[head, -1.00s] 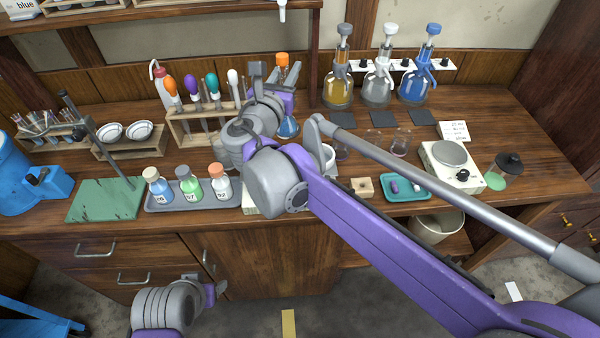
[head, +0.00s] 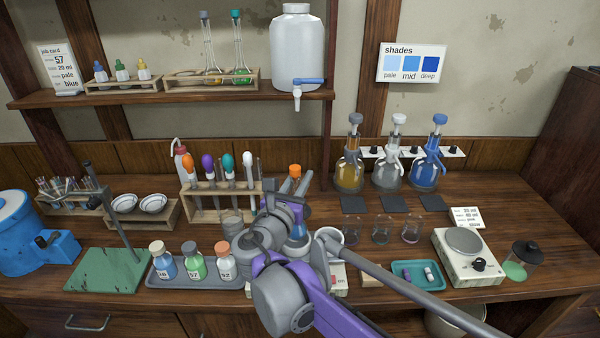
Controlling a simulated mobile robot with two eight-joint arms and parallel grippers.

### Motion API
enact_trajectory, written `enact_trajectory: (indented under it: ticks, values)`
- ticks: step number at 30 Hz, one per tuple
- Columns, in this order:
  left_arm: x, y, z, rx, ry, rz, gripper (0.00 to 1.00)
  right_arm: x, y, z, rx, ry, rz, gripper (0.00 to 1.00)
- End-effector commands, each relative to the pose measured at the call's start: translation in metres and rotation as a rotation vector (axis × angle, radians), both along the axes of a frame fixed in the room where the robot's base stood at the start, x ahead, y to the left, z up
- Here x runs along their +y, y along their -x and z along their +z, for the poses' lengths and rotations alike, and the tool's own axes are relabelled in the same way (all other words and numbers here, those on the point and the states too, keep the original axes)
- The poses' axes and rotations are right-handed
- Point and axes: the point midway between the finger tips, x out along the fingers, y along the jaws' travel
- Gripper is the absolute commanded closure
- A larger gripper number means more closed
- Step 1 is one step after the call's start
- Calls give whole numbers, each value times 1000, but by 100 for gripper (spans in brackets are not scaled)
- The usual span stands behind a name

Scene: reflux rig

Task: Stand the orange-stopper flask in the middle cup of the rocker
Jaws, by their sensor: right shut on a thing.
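The orange-stopper flask (head: 298,232) stands upright just behind my right wrist, with blue liquid showing in its lower part. Its orange stopper (head: 295,170) shows above my right gripper (head: 287,188). That gripper is shut on the flask's upper part; my wrist hides some of the flask. The rocker appears to be the pale unit (head: 339,280) behind my right arm, mostly hidden. A pale cup (head: 330,236) shows right of my wrist and a greyish cup (head: 232,222) left of it. The middle cup is hidden, so I cannot tell whether the flask touches it. My left gripper is out of view.
A tray (head: 158,284) with three labelled bottles lies front left, beside a green stand base (head: 105,272). A rack (head: 205,215) of coloured droppers stands behind. Small glass beakers (head: 380,233), a teal tray (head: 420,281) and a balance (head: 466,268) are on the right.

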Motion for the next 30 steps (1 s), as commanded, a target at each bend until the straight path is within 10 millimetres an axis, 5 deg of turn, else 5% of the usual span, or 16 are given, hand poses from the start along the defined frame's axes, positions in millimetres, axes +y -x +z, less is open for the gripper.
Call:
enact_trajectory:
  ticks: [10, 23, 24, 28, 30]
  values:
    - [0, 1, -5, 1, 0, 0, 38, 0, 0, -34, 0, 0, -1, 100]
    - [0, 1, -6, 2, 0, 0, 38, 0, 0, -39, 0, 0, 0, 100]
    - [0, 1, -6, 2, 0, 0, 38, 0, 0, -39, 0, 0, 0, 73]
    - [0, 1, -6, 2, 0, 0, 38, 0, 0, -39, 0, 0, 0, 50]
    - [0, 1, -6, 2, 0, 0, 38, 0, 0, -39, 0, 0, 0, 47]
